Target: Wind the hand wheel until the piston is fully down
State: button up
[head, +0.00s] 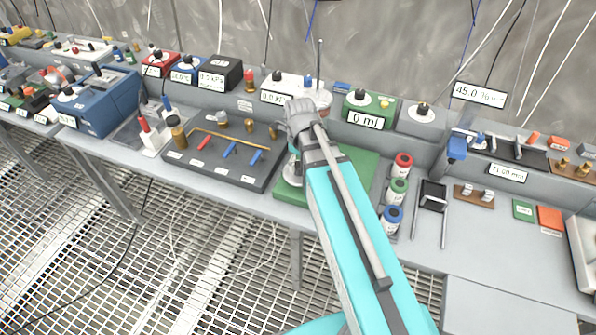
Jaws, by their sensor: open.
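My gripper (302,112) is in the head view at the far end of my arm, above the green base plate (355,165) on the bench. It looks small and its fingers are hard to make out; I see nothing held in it. A thin upright rod (320,62) rises just behind it from a pale round body (319,98). I cannot tell whether this is the piston. Part of a pale metal stand (292,172) shows left of my arm on the green plate. My arm and gripper cover most of this device. I cannot make out the hand wheel.
Left is a dark board (225,160) with coloured valve levers. Right are several capped bottles (397,190) and a black tray (432,196). Behind stand a white box reading 0.0 kPa (277,97) and a green box reading 0 ml (366,120).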

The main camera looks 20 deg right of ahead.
jog(key=shift+f+b, duration=1)
jog(key=shift+f, duration=0.3)
jog(key=c, duration=1.1)
jog(key=shift+a, duration=0.2)
jog(key=shift+c, duration=0.2)
jog(key=shift+d, duration=0.15)
